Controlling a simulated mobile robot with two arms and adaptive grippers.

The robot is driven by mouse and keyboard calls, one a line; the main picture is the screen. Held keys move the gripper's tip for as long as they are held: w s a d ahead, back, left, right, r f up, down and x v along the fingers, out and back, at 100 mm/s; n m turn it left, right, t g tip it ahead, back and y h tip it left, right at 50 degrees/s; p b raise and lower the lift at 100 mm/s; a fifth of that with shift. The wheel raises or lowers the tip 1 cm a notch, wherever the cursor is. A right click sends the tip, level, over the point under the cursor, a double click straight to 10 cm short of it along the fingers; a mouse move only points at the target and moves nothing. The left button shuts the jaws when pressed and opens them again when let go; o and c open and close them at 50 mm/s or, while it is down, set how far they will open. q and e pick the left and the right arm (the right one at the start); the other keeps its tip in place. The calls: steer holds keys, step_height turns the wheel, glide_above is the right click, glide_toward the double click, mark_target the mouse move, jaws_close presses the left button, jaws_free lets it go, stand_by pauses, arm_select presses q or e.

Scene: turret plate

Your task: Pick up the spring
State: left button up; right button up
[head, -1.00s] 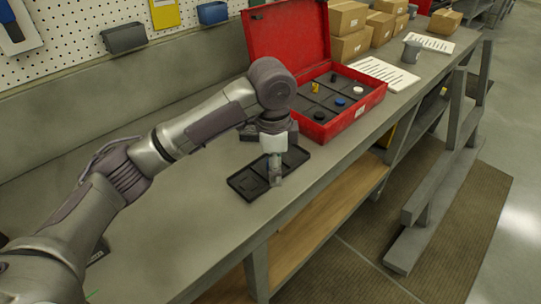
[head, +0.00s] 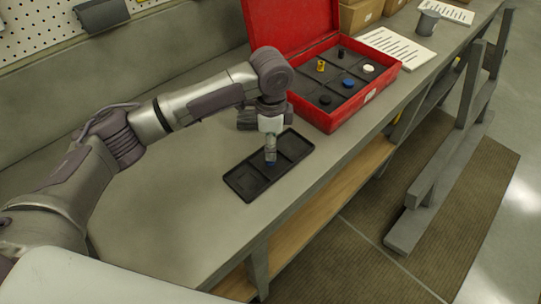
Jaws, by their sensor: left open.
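My left gripper (head: 270,157) points down over the middle of a black divided tray (head: 246,186) on the workbench. It is open. I cannot make out a spring for certain. It may be hidden by the gripper or be too small to tell. My right gripper is not in view.
An open red case (head: 335,118) stands behind the tray, holding a yellow part (head: 320,66), a blue part (head: 348,83), a white part (head: 369,68) and dark ones. Papers (head: 398,58) and a grey mug (head: 427,23) lie beyond. The bench is clear left of the tray.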

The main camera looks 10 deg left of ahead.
arm_select(q)
step_height(320, 180, down, 2)
steer(key=shift+p, duration=0.65)
step_height(320, 180, down, 2)
steer(key=shift+f, duration=0.4)
steer(key=c, duration=0.7)
steer(key=shift+c, duration=1.1)
jaws_close()
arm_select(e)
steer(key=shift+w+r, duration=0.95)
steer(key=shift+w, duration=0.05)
